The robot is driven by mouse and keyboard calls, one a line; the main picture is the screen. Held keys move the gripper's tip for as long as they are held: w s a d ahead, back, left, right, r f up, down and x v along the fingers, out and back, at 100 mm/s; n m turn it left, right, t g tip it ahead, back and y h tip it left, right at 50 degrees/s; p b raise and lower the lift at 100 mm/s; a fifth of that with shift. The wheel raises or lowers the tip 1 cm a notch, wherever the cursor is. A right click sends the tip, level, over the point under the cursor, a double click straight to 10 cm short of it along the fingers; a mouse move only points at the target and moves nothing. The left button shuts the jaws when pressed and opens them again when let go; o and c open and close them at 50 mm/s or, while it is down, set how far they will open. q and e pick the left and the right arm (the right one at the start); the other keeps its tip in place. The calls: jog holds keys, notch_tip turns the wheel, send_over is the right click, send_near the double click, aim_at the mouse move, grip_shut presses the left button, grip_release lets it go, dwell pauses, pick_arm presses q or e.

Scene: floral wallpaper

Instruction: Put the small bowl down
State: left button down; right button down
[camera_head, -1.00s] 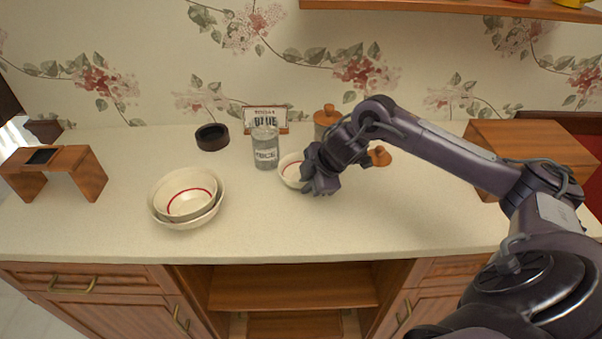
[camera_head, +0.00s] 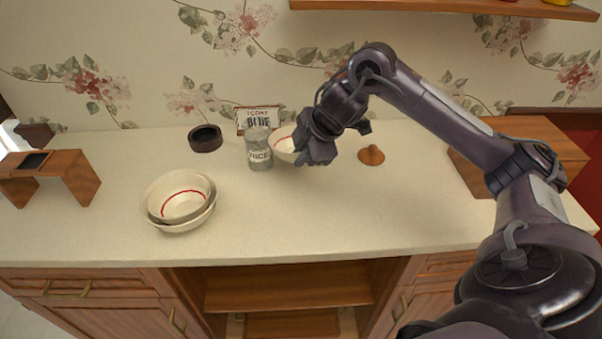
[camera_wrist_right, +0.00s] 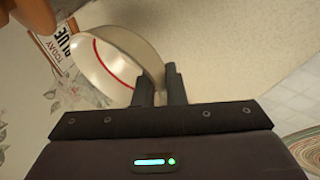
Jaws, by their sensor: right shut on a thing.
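The small bowl (camera_head: 285,150), cream with a red ring inside, is at the back of the counter beside the glass jar. My right gripper (camera_head: 305,155) is shut on its rim and partly covers it. In the right wrist view the small bowl (camera_wrist_right: 118,62) is tilted, its rim between the fingers of my right gripper (camera_wrist_right: 160,85). In the head view it looks raised a little off the counter. My left gripper is not in view.
A glass jar (camera_head: 258,150) stands just left of the small bowl, before a sign (camera_head: 258,113). Nested larger bowls (camera_head: 207,217) sit at the left. A dark round dish (camera_head: 205,140) and a terracotta lid (camera_head: 371,155) are at the back. The front middle counter is clear.

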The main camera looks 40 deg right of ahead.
notch_tip(320, 180, up, 11)
jog(key=p, duration=0.6)
jog(key=s+a+r+m+h, duration=0.1)
jog(key=a, duration=0.8)
jog(key=s+a+r+m, duration=0.1)
jog(key=s+a+m, duration=0.1)
jog(key=a, duration=0.7)
jog(key=s+d+r+m+g+h, duration=0.1)
jog(key=s+d+m+h, duration=0.2)
jog(key=m, duration=0.6)
jog(key=shift+s+d+r+h, duration=0.4)
jog(key=shift+s+h, duration=0.3)
jog(key=shift+h, duration=0.1)
